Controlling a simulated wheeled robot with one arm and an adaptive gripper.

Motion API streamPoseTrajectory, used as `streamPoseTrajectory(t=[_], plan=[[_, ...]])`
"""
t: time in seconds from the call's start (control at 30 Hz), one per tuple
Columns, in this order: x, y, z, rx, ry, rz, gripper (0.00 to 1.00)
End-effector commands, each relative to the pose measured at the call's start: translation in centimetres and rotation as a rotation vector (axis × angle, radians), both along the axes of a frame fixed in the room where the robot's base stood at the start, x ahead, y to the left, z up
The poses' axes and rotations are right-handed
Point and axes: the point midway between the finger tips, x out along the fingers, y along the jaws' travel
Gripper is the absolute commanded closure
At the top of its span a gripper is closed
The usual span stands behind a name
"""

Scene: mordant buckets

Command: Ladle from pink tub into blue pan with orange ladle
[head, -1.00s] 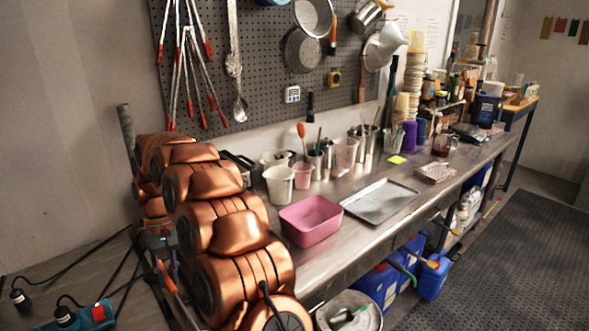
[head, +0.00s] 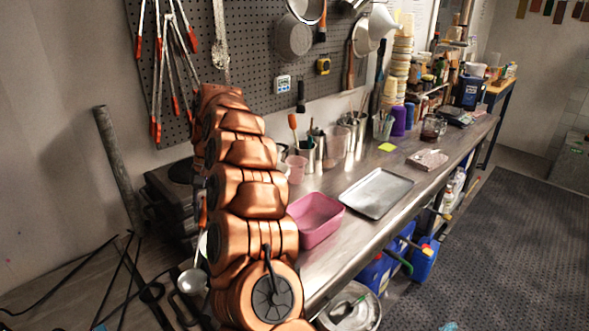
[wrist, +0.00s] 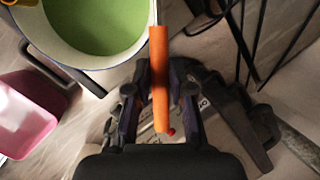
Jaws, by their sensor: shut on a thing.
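My gripper (wrist: 160,95) is shut on the orange handle (wrist: 159,75) of the ladle. The ladle's shaft runs out of the top of the wrist view, past the right rim of a round pan (wrist: 58,50) with a white inside, dark bluish rim and green liquid. The pink tub (head: 318,232) stands on the bench right of my arm. A pink container (wrist: 25,125) shows at the wrist view's left; its contents are unclear.
A metal tray (head: 376,192) lies beyond the pink tub on the bench. Pots with brushes line the wall side. Black tools and rods (head: 145,285) lie at lower left. Blue jugs (head: 422,262) stand below the bench, with open floor to the right.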

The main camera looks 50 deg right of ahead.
Motion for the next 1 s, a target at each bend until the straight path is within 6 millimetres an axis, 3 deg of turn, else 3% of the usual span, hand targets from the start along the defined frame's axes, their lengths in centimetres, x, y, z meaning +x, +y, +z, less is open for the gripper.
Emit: streamPoseTrajectory(t=[0.27,0.6,0.8,1.0], plan=[[-2.8,-8.6,2.8,0.0,-0.002,-0.318,1.0],[-8.8,-18.8,5.4,0.0,-0.003,-0.732,1.0],[-11.6,-22.2,6.1,0.0,-0.004,-0.884,1.0],[-12.4,-22.9,5.9,-0.007,-0.002,-0.923,1.0]])
